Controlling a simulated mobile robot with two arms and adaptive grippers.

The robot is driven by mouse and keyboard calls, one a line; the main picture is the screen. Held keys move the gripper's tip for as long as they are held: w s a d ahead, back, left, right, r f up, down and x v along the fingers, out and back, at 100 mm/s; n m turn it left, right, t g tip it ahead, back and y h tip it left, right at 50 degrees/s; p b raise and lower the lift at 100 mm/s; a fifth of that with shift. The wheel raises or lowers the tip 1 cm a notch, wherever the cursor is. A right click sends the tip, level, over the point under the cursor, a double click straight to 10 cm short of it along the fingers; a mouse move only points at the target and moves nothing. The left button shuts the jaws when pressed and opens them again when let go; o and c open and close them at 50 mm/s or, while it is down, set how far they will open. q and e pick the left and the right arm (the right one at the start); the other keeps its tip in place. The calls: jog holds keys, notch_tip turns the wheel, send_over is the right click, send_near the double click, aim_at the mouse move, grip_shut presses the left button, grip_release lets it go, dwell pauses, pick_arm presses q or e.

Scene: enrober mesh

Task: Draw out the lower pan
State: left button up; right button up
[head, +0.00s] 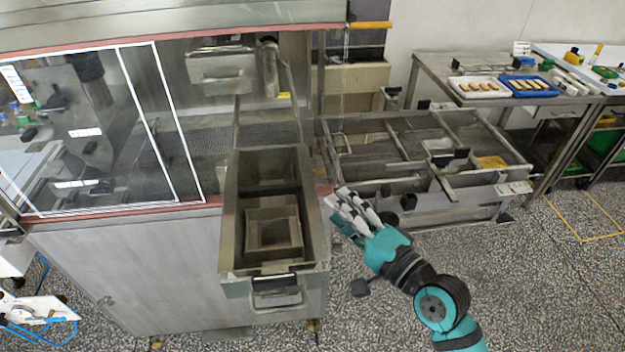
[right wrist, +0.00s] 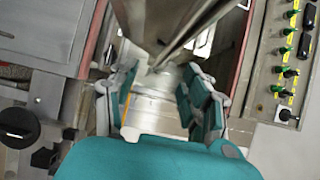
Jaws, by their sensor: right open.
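A long metal pan (head: 229,222) sticks out of the front of the enrober machine (head: 140,265), with a smaller square box (head: 272,232) inside it. It has a loop handle (head: 277,297) on its near end. I cannot tell for sure that this is the lower pan. My right gripper (head: 352,210) is open and empty, just right of the pan's right wall, with its fingers pointing up and left. In the right wrist view its teal fingers (right wrist: 160,92) are spread, with bare metal surfaces beyond them and nothing between them. My left gripper is not in view.
A clear door with a white frame (head: 160,120) covers the machine's left side. A metal frame conveyor (head: 400,125) stands at the right rear, near a table with trays (head: 480,87). In the right wrist view a switch panel (right wrist: 285,75) is at the right. Speckled floor is free at lower right.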

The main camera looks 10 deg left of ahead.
aim_at(311, 183)
jog(key=shift+p+x, duration=0.8)
jog(key=shift+x, duration=3.65)
jog(key=c, duration=1)
